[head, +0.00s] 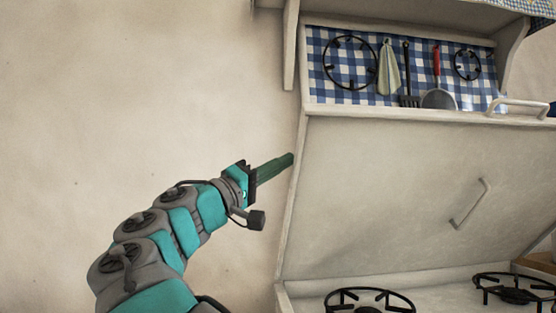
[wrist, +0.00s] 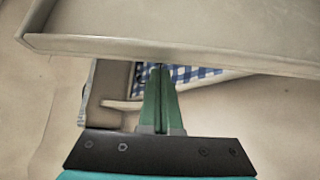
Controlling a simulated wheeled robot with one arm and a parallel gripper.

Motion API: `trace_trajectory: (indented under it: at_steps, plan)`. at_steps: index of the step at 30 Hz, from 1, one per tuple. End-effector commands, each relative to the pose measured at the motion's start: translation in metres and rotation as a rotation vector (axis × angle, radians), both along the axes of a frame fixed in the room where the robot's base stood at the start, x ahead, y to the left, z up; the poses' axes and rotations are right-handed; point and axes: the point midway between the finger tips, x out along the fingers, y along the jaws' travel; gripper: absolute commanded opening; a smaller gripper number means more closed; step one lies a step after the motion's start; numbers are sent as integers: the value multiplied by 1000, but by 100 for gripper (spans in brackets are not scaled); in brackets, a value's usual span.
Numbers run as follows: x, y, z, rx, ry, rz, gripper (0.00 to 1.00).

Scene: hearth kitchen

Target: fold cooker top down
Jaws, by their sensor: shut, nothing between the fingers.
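The cooker top (head: 385,190) is a large pale panel standing raised and leaning back above the burners in the head view. A handle (head: 470,204) sits on its face at the right. My gripper (head: 290,158) has green fingers, shut and empty, at the panel's left edge. In the head view I cannot tell whether the fingertips touch that edge. In the wrist view the shut fingers (wrist: 159,70) point up to the panel (wrist: 180,45), which crosses the picture just past the tips and hides what lies behind it.
Black burner grates (head: 370,300) stand on the cooker below the raised top. A blue checked backboard (head: 328,85) with hanging utensils is behind and above it. A pale rail (head: 512,103) juts out at the upper right. Bare wall (head: 140,100) fills the left.

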Motion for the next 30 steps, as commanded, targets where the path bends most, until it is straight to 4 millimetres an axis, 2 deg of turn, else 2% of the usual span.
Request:
trace_trajectory:
  at_steps: [6,22,30]
  plan:
    - [-8,-1,-5,1,-1,-1,0]
    - [-9,-2,-9,1,-6,-1,0]
    - [-22,-3,-29,1,-54,-3,0]
